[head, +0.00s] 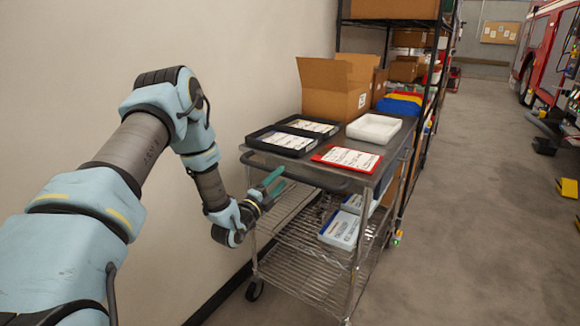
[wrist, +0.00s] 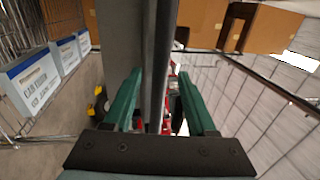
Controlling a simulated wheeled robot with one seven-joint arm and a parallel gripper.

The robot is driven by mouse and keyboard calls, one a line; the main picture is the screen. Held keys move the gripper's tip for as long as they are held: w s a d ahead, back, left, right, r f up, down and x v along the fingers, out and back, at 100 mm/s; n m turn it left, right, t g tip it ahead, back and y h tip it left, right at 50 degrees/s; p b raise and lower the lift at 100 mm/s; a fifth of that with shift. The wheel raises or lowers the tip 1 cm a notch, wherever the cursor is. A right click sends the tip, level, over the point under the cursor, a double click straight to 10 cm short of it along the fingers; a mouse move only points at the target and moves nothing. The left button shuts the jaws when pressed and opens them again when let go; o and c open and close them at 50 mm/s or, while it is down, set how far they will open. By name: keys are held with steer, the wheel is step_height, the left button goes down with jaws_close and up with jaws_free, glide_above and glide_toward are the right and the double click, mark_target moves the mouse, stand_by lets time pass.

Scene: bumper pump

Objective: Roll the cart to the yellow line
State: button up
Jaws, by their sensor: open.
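The metal cart (head: 395,150) stands against the shelving by the left wall, its dark push handle (head: 318,181) across its near end. My gripper (head: 275,181) is at the left part of this handle, with its green fingers apart. In the wrist view the dark handle bar (wrist: 157,60) runs between the two open fingers of my gripper (wrist: 160,88). I cannot tell whether either finger touches the bar. No yellow line can be made out on the floor in either view.
Blue-and-white boxes (head: 341,229) sit below. Grey floor (head: 475,220) is open to the right; yellow blocks (head: 567,187) lie near a red truck (head: 545,45).

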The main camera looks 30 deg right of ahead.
steer(key=p+x, duration=0.1)
steer(key=x, duration=0.5)
steer(key=shift+w+d+p, duration=0.15)
steer(key=shift+d+p, duration=0.1)
steer(key=shift+p, duration=0.05)
steer(key=shift+r, duration=0.1)
jaws_close()
stand_by(1.0)
